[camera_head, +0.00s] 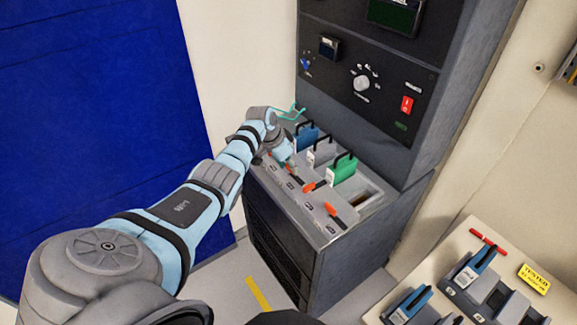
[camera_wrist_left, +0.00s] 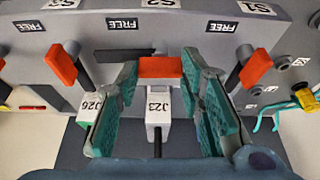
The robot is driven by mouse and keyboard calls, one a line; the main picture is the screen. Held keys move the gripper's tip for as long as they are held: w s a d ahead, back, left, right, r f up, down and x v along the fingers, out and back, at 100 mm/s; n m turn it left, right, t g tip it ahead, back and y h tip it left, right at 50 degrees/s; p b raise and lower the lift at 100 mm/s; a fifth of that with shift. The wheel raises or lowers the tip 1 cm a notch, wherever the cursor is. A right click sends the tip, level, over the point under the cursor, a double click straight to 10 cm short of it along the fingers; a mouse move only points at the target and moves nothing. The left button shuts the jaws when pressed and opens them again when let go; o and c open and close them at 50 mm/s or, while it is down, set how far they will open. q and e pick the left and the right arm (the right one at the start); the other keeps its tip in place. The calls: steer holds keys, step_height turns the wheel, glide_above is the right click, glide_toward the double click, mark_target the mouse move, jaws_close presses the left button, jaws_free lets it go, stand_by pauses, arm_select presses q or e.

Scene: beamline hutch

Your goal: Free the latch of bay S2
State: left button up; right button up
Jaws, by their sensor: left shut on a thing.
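The red latch handle of bay S2 (camera_wrist_left: 160,68) lies between the teal finger pads of my left gripper (camera_wrist_left: 160,70) in the left wrist view, and the gripper is shut on it. The handle sits in front of the grey module tagged J23 (camera_wrist_left: 158,104); the latch's pivot is hidden. Bay labels S2 (camera_wrist_left: 152,3) and FREE (camera_wrist_left: 128,25) show above it. In the head view my left gripper (camera_head: 287,163) is over the console's sloping shelf, beside the row of latches. My right gripper is not in view.
Neighbouring red latches of S1 (camera_wrist_left: 257,68) and S3 (camera_wrist_left: 61,65) stand close on both sides. Blue (camera_head: 307,137) and green (camera_head: 343,169) modules with black handles rise behind the latches. A bench with blue-handled modules (camera_head: 470,270) stands at lower right.

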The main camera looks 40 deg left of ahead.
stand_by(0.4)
arm_select(q)
steer(key=o, duration=1.2)
steer(key=shift+c, duration=0.2)
steer(key=v, duration=1.2)
steer(key=shift+w, duration=0.1)
